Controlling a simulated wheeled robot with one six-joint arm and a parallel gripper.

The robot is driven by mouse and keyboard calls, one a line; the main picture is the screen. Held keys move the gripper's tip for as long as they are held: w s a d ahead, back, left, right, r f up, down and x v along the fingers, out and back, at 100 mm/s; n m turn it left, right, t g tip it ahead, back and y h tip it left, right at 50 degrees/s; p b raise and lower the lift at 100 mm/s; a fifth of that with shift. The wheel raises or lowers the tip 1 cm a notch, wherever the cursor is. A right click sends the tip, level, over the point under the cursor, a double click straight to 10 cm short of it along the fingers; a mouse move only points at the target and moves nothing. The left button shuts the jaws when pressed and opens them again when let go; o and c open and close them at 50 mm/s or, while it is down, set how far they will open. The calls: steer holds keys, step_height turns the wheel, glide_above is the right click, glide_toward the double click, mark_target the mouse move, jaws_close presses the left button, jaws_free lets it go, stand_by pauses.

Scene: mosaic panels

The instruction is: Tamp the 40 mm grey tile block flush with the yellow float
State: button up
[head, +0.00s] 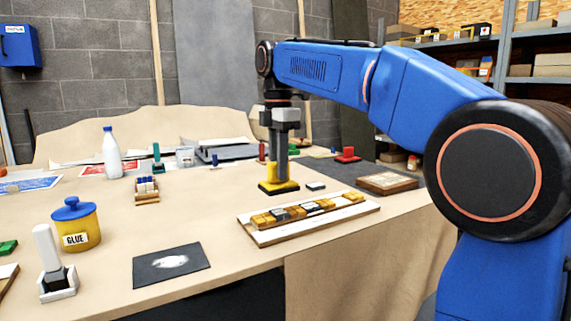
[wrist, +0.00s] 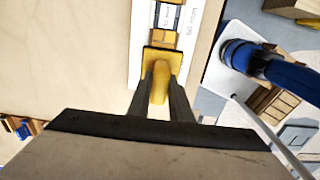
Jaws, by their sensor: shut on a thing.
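My gripper (head: 281,165) points down, shut on the handle of the yellow float (head: 279,187). In the wrist view the float (wrist: 162,53) lies between my two fingertips (wrist: 161,78), its plate overlapping the near end of the white panel board (wrist: 140,50). In the head view the mosaic panel (head: 262,239) lies on the table, in front and to the right of the float, with a row of amber, dark, grey and white blocks. I cannot tell which block is the 40 mm grey tile block, nor whether the float touches anything.
A small pale tile (head: 316,186) lies behind the panel. A wooden framed piece (head: 386,183) stands right. A glue pot (head: 76,224), a white-handled tool in a holder (head: 50,262), a dark mat (head: 171,264) and a small block rack (head: 146,191) occupy the left. Bare table lies between them.

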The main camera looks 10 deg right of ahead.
mark_target(279, 186)
steer(key=shift+f, duration=2.7)
steer(key=shift+f, duration=0.9)
stand_by(0.9)
steer(key=shift+r, duration=3.65)
